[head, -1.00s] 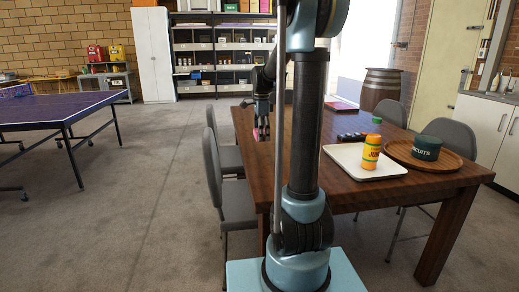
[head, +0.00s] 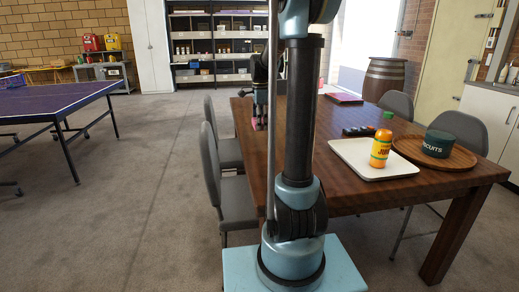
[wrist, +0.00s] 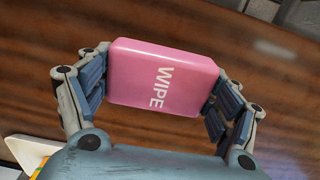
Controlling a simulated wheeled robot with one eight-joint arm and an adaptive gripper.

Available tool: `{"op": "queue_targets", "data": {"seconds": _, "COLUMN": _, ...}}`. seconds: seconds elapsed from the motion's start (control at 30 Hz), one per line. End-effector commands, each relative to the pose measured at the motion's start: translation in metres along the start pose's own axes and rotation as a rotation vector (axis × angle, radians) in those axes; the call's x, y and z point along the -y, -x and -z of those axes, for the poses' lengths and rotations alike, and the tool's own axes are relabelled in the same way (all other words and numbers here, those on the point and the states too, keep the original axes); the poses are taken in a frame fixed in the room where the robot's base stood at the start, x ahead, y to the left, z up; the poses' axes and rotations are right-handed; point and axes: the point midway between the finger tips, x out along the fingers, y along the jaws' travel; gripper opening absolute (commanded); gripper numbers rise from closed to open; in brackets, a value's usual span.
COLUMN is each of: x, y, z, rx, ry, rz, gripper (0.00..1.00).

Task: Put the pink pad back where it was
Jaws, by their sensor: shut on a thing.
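The pink pad (wrist: 160,76), marked "WIPE", fills the space between the two fingers of my gripper (wrist: 158,84) in the wrist view. The fingers press on its left and right ends. The wooden table top (wrist: 60,115) shows behind the pad; I cannot tell how far the pad is from it. In the head view my gripper (head: 259,119) is over the far left part of the wooden table (head: 325,187), and only a bit of pink shows there. My arm hides part of the table.
On the table are a white tray (head: 343,152) with an orange juice bottle (head: 380,149), a round wooden tray (head: 466,162) with a dark biscuits tin (head: 438,144), a black object (head: 358,131) and a pink-red flat item (head: 344,98). Grey chairs (head: 232,205) stand along the left side.

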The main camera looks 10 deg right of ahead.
Motion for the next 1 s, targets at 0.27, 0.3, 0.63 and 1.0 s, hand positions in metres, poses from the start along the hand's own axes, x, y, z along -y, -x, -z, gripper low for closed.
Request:
{"op": "queue_targets", "data": {"seconds": 0.27, "x": 0.0, "y": -0.041, "z": 0.0, "rx": 0.0, "ry": 0.0, "rz": 0.0, "gripper": 0.48}}
{"op": "queue_targets", "data": {"seconds": 0.3, "x": 0.0, "y": -0.046, "z": 0.0, "rx": 0.0, "ry": 0.0, "rz": 0.0, "gripper": 0.48}}
{"op": "queue_targets", "data": {"seconds": 0.63, "x": 0.0, "y": -0.077, "z": 0.0, "rx": 0.0, "ry": 0.0, "rz": 0.0, "gripper": 0.48}}
{"op": "queue_targets", "data": {"seconds": 1.0, "x": 0.0, "y": -0.098, "z": 0.0, "rx": 0.0, "ry": 0.001, "rz": 0.0, "gripper": 0.48}}
